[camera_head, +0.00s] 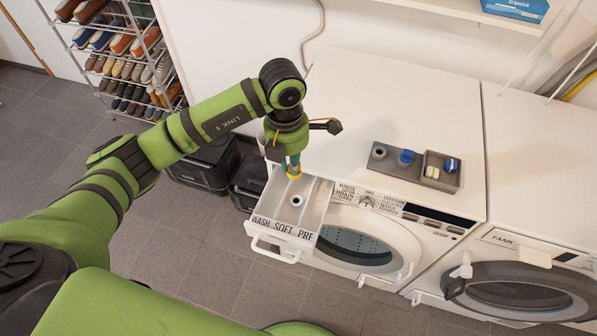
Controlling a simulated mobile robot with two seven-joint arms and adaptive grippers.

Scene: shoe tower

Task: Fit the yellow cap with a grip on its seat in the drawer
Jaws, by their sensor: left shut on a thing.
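My left gripper (292,163) points down over the back part of the open detergent drawer (276,240). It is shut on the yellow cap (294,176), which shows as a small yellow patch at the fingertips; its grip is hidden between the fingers. A round white seat with a dark hole (297,200) stands in the middle of the drawer. The cap appears just behind the seat, apart from it in the picture; its height above the drawer is hard to tell. My right gripper is not in view.
A grey tray (438,184) on the washer (400,110) holds a blue cap (406,157) and other small caps. The control panel lies right of the drawer. Dark boxes (205,165) stand left of the washer. A shoe rack (120,55) is at the back left.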

